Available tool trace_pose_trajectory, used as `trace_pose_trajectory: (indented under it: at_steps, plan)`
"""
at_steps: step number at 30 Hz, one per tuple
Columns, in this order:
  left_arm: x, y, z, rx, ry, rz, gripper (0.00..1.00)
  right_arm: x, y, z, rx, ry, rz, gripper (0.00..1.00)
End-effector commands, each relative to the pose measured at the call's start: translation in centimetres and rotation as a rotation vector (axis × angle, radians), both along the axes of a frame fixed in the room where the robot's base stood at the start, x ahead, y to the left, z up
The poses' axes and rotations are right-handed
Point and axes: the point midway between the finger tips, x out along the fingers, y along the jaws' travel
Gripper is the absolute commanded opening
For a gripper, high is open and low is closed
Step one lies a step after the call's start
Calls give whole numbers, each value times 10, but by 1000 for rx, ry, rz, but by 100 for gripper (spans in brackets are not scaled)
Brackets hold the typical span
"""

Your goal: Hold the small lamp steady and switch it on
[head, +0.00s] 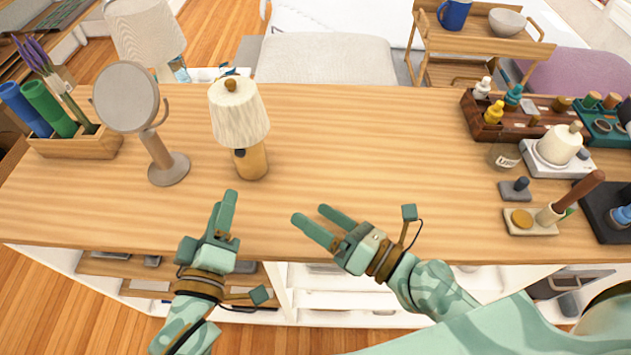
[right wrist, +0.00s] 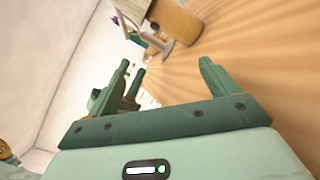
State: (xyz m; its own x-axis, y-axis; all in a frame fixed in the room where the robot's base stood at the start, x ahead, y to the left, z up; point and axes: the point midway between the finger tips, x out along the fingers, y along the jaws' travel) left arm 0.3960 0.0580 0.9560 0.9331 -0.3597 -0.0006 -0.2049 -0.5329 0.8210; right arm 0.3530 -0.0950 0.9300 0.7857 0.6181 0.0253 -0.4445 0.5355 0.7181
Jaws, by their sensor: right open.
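The small lamp (head: 251,162) stands upright on the wooden table, left of the middle in the head view. It has a cream pleated shade and a round wooden base with a small dark switch (head: 239,153) on its front left. Its wooden base also appears at the top of the right wrist view (right wrist: 178,20). My left gripper (head: 223,202) is in front of the lamp, apart from it, its fingers overlapping in view so the gap is unclear. My right gripper (head: 309,213) is open and empty, in front of the lamp and to its right, not touching it.
A round mirror on a stand (head: 168,169) is close left of the lamp. A planter box (head: 78,147) with rolls stands further left. Another white-shaded lamp (head: 145,32) is behind. The table (head: 370,150) is clear right of the lamp, up to several small items at the right.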

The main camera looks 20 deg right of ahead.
Motion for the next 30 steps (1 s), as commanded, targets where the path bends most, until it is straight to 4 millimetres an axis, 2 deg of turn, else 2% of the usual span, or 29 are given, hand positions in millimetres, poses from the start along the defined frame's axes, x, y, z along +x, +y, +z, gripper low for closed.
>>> trace_pose_trajectory:
  at_steps: [3,6,9,13,17,30]
  plan:
    - [0,0,0,0,0,0,36,37,-3,-5,-289,-232,29,86]
    - [0,0,0,0,0,0,36,60,-7,-8,-482,-383,43,86]
    - [0,0,0,0,0,0,36,74,-10,-9,-590,-467,49,86]
    - [0,0,0,0,0,0,36,85,-5,-9,-632,-501,52,86]
    - [0,0,0,0,0,0,36,102,10,-8,-631,-502,50,86]
    - [0,0,0,0,0,0,36,176,77,-8,-627,-496,49,86]
